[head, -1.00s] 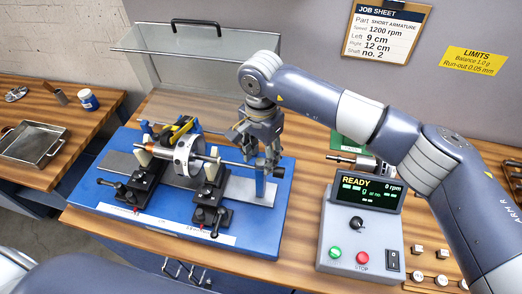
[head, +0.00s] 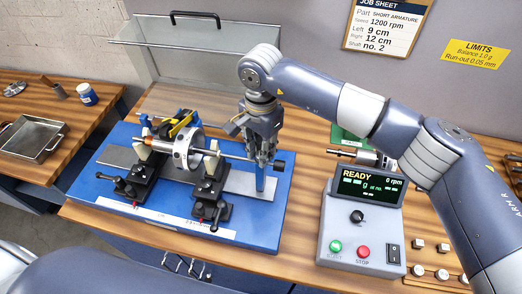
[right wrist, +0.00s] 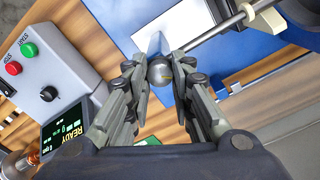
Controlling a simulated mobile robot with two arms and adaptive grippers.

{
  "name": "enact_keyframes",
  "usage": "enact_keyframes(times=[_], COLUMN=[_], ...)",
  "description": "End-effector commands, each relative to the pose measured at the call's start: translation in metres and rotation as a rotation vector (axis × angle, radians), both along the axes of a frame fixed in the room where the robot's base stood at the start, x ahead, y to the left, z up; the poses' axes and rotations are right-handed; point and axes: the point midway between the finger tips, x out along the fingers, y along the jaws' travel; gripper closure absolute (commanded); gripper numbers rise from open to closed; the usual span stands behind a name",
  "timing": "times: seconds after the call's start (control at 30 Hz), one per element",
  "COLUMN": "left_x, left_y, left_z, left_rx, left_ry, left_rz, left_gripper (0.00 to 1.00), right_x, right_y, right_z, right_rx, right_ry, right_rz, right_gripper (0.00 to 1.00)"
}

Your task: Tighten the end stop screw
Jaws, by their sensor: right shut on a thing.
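The end stop is a blue post (head: 261,180) at the right end of the balancing machine, with a dark screw knob (head: 279,165) on its right side. My right gripper (head: 263,160) points down at the top of the post. In the right wrist view its fingertips (right wrist: 160,70) are closed on a round grey screw head (right wrist: 160,75), with the blue post partly showing just beyond it. The fingers hide part of the screw. My left gripper is not in view.
The rotor (head: 187,152) lies across two black supports on the blue base (head: 245,228), its shaft reaching toward the end stop. The control box (head: 340,225) stands to the right and reads READY, 0 rpm. A raised clear cover (head: 205,40) is behind.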

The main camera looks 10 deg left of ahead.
Motion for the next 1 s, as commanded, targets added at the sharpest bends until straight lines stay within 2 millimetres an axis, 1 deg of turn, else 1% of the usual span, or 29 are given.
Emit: enact_keyframes(times=[0.03,0.27,0.5,0.8,1.0], left_x=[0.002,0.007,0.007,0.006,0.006], left_y=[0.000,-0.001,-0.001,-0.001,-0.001], left_z=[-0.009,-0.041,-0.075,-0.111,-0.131], left_rx=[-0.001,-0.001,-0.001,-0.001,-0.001], left_ry=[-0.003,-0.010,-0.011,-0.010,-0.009], left_rz=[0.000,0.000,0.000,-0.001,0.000], left_gripper=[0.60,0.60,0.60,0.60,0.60], right_x=[0.001,0.002,0.002,0.001,0.002], right_y=[0.000,0.000,0.000,0.000,0.000], right_z=[-0.003,-0.006,-0.005,-0.003,-0.003], right_rx=[0.001,0.003,0.003,0.003,0.004], right_ry=[-0.004,-0.007,-0.007,-0.007,-0.007], right_rz=[-0.022,-0.192,-0.419,-0.705,-0.896], right_gripper=[1.00,1.00,1.00,1.00,1.00])
